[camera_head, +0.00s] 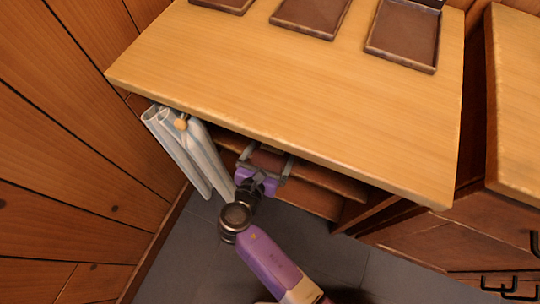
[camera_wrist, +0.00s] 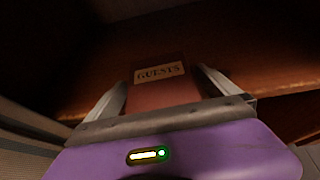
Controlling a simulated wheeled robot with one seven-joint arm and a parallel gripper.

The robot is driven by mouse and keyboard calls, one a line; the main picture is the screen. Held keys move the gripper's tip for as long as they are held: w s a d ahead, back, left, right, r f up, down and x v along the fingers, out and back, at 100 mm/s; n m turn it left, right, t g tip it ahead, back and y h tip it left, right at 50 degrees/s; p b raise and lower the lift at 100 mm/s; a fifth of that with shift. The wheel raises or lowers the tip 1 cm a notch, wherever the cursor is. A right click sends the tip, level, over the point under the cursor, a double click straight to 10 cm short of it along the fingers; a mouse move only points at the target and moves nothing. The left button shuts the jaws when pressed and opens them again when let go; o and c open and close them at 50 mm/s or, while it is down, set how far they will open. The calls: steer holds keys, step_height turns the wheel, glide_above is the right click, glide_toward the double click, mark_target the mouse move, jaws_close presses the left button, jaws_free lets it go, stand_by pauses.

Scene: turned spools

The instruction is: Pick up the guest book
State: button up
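The guest book is reddish brown with a tan label (camera_wrist: 160,73) reading GUESTS. In the wrist view the guest book (camera_wrist: 160,95) lies straight ahead, between the fingers of my gripper (camera_wrist: 163,80). The fingers are spread wide, one on each side of the book, with narrow dark gaps at its edges; I see no clear contact. In the head view my gripper (camera_head: 265,160) reaches into the open shelf space under the counter's front edge. A reddish-brown surface shows between its fingers there, and the rest is hidden by the counter.
The wooden counter (camera_head: 290,85) overhangs the gripper, with several dark trays at its back. Pale upright rolls or tubes (camera_head: 183,150) stand close left of the gripper. A wood-panelled wall (camera_head: 70,140) is at left; drawers with dark handles (camera_head: 510,285) are at right.

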steer(key=c, duration=1.4)
